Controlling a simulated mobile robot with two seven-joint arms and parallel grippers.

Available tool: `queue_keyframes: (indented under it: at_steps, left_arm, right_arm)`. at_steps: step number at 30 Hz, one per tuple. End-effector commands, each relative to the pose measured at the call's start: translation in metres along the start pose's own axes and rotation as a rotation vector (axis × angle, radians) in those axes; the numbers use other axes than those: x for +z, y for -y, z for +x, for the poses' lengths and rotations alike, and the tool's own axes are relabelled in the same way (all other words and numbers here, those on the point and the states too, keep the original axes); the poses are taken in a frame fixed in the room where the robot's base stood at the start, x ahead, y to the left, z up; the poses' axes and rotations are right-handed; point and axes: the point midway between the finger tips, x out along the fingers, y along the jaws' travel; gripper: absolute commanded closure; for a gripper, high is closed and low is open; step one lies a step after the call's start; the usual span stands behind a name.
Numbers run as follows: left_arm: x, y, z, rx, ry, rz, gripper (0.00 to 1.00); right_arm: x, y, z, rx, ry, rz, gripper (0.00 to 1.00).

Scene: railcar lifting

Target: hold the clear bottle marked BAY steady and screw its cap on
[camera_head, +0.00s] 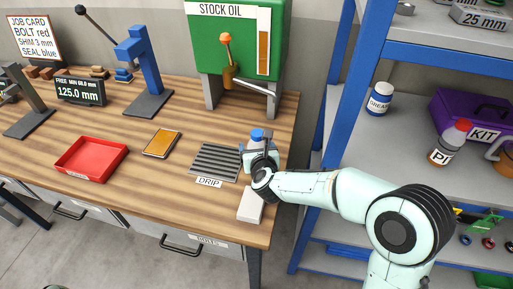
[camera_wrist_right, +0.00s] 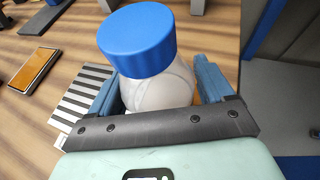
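A clear bottle (camera_wrist_right: 158,92) with a blue cap (camera_wrist_right: 137,40) stands between the fingers of my right gripper (camera_wrist_right: 160,90). Both blue fingers lie against its sides, below the cap. The cap sits on top of the bottle; I cannot tell how tightly. No BAY marking shows from here. In the head view the blue cap (camera_head: 257,134) shows above my right gripper (camera_head: 259,155), at the right end of the bench beside the drip grate. The bottle body is mostly hidden there by the gripper. My left gripper is not in view.
The drip grate (camera_head: 215,160) lies left of the bottle, and a white block (camera_head: 250,205) is in front. The green stock oil tank (camera_head: 225,60) stands behind. A red tray (camera_head: 91,158) and yellow pad (camera_head: 162,143) lie further left. Blue shelving (camera_head: 350,110) stands right.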

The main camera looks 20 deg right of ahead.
Motion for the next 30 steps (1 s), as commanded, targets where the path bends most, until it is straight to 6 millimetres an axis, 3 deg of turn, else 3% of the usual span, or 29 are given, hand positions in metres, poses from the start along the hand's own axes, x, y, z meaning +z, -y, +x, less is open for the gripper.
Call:
queue_keyframes:
  at_steps: [12,17,24,30]
  left_arm:
    - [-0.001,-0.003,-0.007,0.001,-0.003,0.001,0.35]
    - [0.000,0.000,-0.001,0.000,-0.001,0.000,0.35]
    - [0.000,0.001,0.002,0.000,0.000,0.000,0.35]
    - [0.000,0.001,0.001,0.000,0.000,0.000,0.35]
  right_arm:
    - [0.005,0.000,-0.002,0.000,0.001,0.000,0.12]
    - [0.004,-0.001,-0.029,0.003,0.003,0.000,0.12]
    - [0.004,-0.001,-0.083,0.003,0.005,0.001,0.12]
    - [0.004,0.000,-0.112,0.002,0.003,0.001,0.12]
